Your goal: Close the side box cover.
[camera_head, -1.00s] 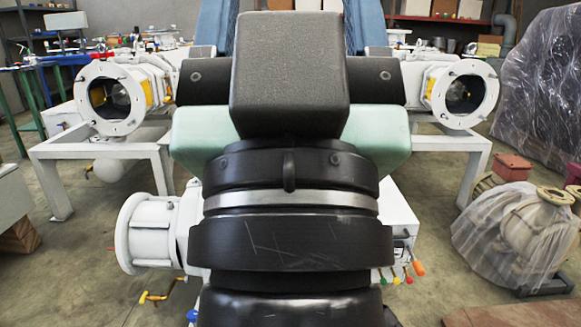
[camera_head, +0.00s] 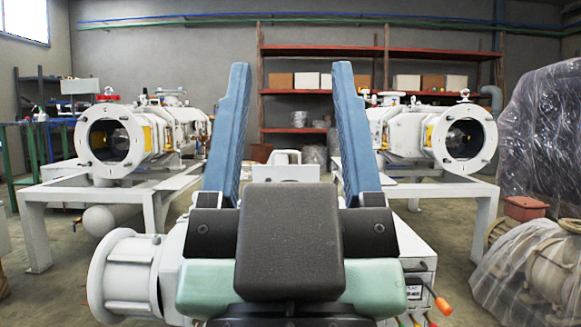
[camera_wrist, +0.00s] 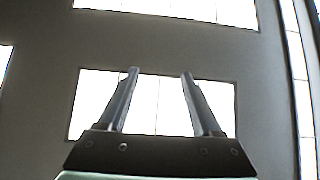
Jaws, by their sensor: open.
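My gripper (camera_head: 291,70) points upward in the middle of the head view, its two blue fingers wide apart with nothing between them. In the wrist view my gripper (camera_wrist: 159,73) is also open and empty against bright windows. A white machine stands behind my gripper and wrist, with a round flange (camera_head: 120,275) at its left. On its right side is a white side box (camera_head: 418,262) with orange-tipped levers (camera_head: 440,303) in front. My wrist hides much of the machine. I cannot make out the box's cover or whether it is open.
White flanged machines stand on frames at left (camera_head: 110,140) and right (camera_head: 460,138). A plastic-wrapped pump (camera_head: 545,260) and red box (camera_head: 525,207) are at right. Red shelving (camera_head: 330,140) lines the back wall. Grey floor shows between them.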

